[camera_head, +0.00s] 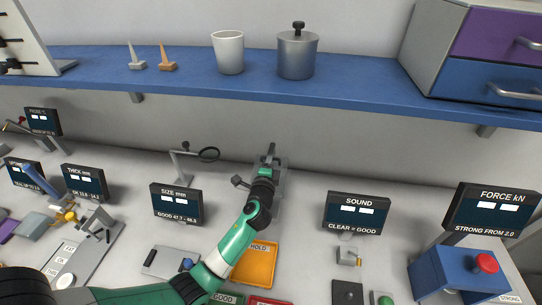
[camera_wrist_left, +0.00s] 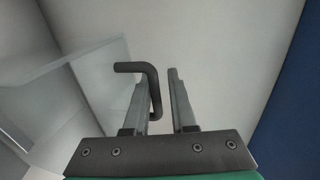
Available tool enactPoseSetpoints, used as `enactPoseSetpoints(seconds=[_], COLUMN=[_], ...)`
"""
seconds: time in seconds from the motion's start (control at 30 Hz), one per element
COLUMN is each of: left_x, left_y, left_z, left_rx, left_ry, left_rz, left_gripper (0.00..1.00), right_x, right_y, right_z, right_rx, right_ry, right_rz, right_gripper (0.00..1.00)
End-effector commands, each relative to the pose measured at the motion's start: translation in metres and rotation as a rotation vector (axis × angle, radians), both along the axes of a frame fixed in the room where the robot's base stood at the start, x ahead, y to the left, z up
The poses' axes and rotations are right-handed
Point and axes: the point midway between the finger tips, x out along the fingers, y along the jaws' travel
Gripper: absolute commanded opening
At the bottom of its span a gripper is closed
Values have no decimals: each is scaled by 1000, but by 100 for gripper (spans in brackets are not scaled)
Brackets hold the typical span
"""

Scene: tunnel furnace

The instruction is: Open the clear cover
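The clear cover (camera_wrist_left: 85,75) shows in the left wrist view as pale see-through panels at the left. In the head view a greyish see-through panel (camera_head: 281,178), probably the same cover, stands at the back of the bench, partly hidden by my left arm. A dark bent handle (camera_wrist_left: 136,67) shows in the left wrist view; its downward leg lies between my fingers, close to the left one. My left gripper (camera_wrist_left: 158,80) has a clear gap between its fingers and looks open. It also shows in the head view (camera_head: 268,158). My right gripper is out of view.
A blue shelf (camera_head: 375,78) with a cup (camera_head: 228,52) and a lidded pot (camera_head: 297,54) runs above the bench. A ring on a stand (camera_head: 209,155) and the size display (camera_head: 176,204) stand left; the sound display (camera_head: 356,213) stands right. An orange hold tray (camera_head: 258,268) lies in front.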

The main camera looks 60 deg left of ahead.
Motion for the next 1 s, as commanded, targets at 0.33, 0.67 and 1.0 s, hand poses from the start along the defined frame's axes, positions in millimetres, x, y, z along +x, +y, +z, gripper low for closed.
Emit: enactPoseSetpoints(seconds=[0.33, 0.67, 1.0], left_x=[-34, -67, -69], left_y=[-48, -92, -93], left_z=[-1, -4, -4], left_rx=[0, 0, 1], left_ry=[2, 0, -1], left_rz=[-5, -2, 0], left_gripper=[24, 24, 24], right_x=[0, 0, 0], right_y=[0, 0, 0], right_z=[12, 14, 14], right_rx=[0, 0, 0], right_ry=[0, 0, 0], right_rz=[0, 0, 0], right_gripper=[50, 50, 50])
